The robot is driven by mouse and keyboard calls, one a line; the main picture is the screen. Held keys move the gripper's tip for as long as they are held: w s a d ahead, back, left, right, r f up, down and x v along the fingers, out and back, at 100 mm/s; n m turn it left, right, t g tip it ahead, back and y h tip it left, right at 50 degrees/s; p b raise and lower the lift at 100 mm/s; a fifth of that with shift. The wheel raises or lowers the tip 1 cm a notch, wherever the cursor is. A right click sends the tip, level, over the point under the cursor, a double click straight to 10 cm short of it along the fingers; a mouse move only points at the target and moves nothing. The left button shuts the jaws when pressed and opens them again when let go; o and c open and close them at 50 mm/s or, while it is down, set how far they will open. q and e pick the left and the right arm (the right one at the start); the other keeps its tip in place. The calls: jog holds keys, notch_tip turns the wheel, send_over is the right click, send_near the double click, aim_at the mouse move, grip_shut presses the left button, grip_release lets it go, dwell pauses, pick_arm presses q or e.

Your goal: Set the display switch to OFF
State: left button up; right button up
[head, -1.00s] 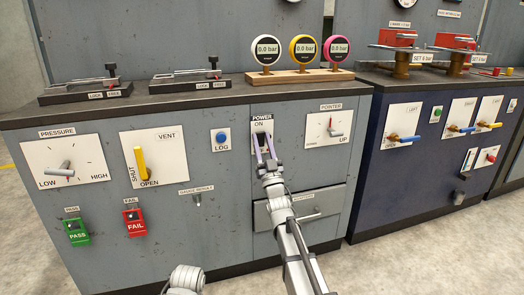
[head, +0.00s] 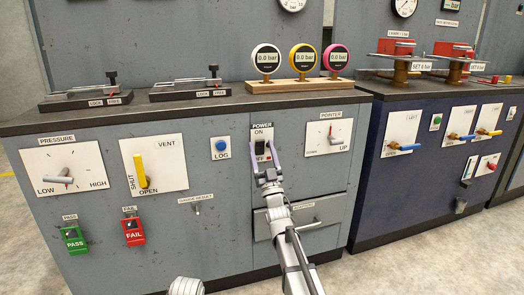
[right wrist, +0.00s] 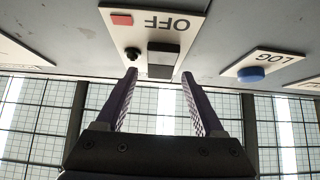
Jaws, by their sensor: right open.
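The white power panel (head: 262,131) is on the grey cabinet front, with ON at the top and OFF below. Its dark switch (head: 261,146) sits between the labels; I cannot tell which way it is set. In the right wrist view the black switch block (right wrist: 164,60) stands beside the upside-down OFF lettering, with a small black round part and a red square nearby. My right gripper (head: 263,160) is open and empty at the panel's lower part, its fingers spread on either side below the switch. My left gripper is out of view.
Three round gauges (head: 303,58) reading 0.0 bar stand on a wooden base above. A blue LOG button (head: 221,146) is left of the panel and a pointer dial (head: 329,138) is right. A drawer (head: 302,216) is below.

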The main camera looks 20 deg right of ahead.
jog(key=b+v, duration=0.5)
jog(key=v, duration=0.2)
jog(key=shift+s+f, duration=0.25)
jog(key=shift+s, duration=0.05)
jog(key=s+a+f+g+p, duration=0.3)
jog(key=a+f+g+p, duration=0.9)
jog(key=g+p, duration=0.15)
jog(key=s+a+f+n+g+h+p, duration=0.15)
jog(key=s+g+p, duration=0.45)
jog(key=s, duration=0.8)
jog(key=s+a+f+n+g+h+p, duration=0.1)
jog(key=s+a+n+g+p, duration=0.15)
jog(key=s+g, duration=0.75)
jog(key=s+r+t+p, duration=0.2)
jog(key=s+r+p, duration=0.1)
jog(key=r+p, duration=3.4)
jog(key=shift+s+a+r+m+t+p, duration=0.2)
jog(key=shift+a+r+m+t+p, duration=0.15)
jog(key=shift+a+p, duration=0.15)
